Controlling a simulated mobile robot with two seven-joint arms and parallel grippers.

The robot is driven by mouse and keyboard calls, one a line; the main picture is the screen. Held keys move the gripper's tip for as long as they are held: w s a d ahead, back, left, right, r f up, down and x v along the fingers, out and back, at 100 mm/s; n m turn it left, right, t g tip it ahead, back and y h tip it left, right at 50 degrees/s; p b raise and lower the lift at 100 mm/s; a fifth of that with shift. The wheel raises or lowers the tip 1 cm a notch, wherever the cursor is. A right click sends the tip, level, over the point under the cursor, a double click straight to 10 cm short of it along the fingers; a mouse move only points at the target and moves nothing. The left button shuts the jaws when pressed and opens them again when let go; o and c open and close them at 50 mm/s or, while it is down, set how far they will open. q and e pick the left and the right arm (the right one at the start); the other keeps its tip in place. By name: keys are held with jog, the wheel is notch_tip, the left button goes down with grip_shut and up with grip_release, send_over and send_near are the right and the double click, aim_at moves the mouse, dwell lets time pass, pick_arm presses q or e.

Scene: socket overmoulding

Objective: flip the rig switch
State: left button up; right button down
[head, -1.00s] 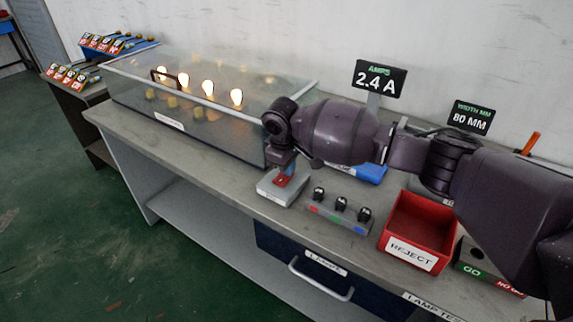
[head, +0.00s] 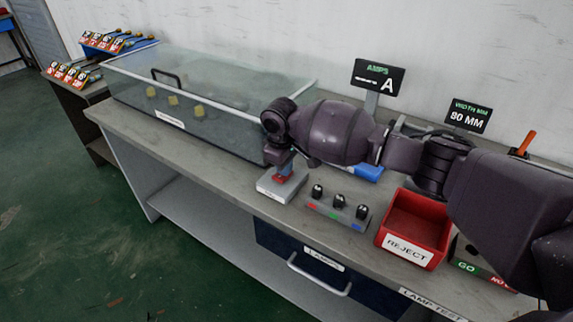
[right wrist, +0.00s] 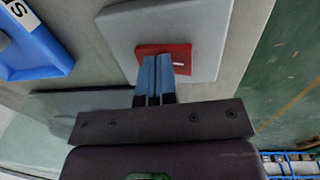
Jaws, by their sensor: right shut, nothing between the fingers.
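The rig switch is a red rocker on a light grey box (head: 270,190) on the bench, left of the knob panel. In the right wrist view the red rocker (right wrist: 181,52) shows on its grey plate (right wrist: 215,25). My right gripper (head: 285,170) is above the box, its blue fingers shut with nothing between them. In the right wrist view the fingertips (right wrist: 157,62) are at the red rocker and hide part of it. The lamps in the glass tank (head: 200,95) are dark. The amps display (head: 379,78) shows no number, only an A. My left gripper is out of view.
A knob panel (head: 338,208), a red reject bin (head: 414,228) and a GO / NO GO block (head: 470,262) stand to the right of the switch. A blue tray (right wrist: 30,45) lies close by. The width display (head: 468,115) stands behind.

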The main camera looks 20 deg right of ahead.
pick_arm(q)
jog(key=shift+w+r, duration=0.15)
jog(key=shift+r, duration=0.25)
pick_arm(e)
jog(key=shift+s+a+r, duration=0.1)
jog(key=shift+s+a, duration=0.05)
jog(key=shift+a, duration=0.05)
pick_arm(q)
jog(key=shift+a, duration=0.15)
pick_arm(e)
jog(key=r+p, duration=0.2)
jog(key=r, duration=0.1)
jog(key=r+p, duration=0.2)
jog(key=shift+w+d+r, duration=0.15)
jog(key=shift+w+d, duration=0.05)
jog(key=shift+d, duration=0.05)
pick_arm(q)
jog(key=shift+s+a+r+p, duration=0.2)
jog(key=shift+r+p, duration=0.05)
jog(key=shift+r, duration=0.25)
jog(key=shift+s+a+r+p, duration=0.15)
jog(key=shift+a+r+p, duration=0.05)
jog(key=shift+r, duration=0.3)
pick_arm(e)
notch_tip(320, 180, up, 8)
jog(key=d, duration=0.1)
jog(key=shift+w+r, duration=0.25)
jog(key=shift+w, duration=0.15)
